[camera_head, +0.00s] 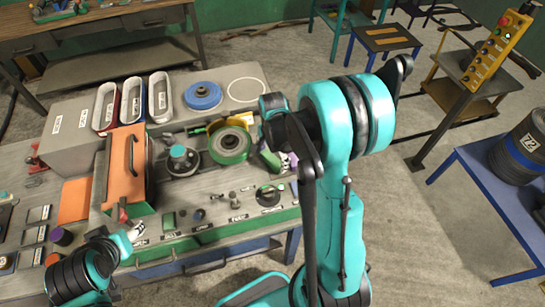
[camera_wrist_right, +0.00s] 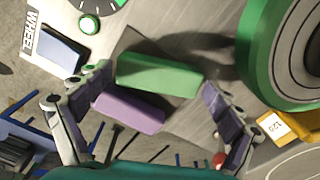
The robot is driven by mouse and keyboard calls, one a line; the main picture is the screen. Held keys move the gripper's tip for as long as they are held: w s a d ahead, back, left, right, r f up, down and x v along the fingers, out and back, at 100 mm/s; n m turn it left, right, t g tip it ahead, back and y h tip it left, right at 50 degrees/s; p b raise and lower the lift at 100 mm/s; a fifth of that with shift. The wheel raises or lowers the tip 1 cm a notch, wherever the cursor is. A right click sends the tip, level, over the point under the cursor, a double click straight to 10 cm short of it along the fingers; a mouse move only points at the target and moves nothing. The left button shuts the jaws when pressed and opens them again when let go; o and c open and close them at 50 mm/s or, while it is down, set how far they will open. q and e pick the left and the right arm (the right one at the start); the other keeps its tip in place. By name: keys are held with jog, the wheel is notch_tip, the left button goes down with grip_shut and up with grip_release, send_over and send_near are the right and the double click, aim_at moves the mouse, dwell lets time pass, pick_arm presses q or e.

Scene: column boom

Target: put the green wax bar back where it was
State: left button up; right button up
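The green wax bar (camera_wrist_right: 158,75) lies on a dark pad on the bench top in the right wrist view. A purple bar (camera_wrist_right: 130,108) lies beside it, closer to my wrist. My right gripper (camera_wrist_right: 155,80) is open, with one finger near each end of the green bar; I cannot tell if they touch it. In the head view my right gripper (camera_head: 283,158) is largely hidden by its own arm, and the green bar (camera_head: 270,159) shows just beside it. My left gripper (camera_head: 122,228) is low at the bench's left; its fingers are too unclear to judge.
A green-rimmed wheel (camera_head: 229,145) stands close left of the right gripper. A dial (camera_head: 268,196) and small knobs are on the front panel. An orange-lidded box (camera_head: 126,165), labelled bins (camera_head: 132,103) and a blue disc (camera_head: 203,96) occupy the bench. Open floor lies right of the bench.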

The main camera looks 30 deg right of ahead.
aim_at(273, 159)
dwell(0.3)
jog(key=shift+r, duration=0.25)
notch_tip(273, 159, up, 11)
jog(key=p, duration=0.2)
jog(key=s+a+r+n+t, duration=0.7)
jog(key=s+a+n, duration=0.3)
jog(key=n, duration=0.6)
jog(key=shift+s+a, duration=0.3)
jog(key=shift+s, duration=0.25)
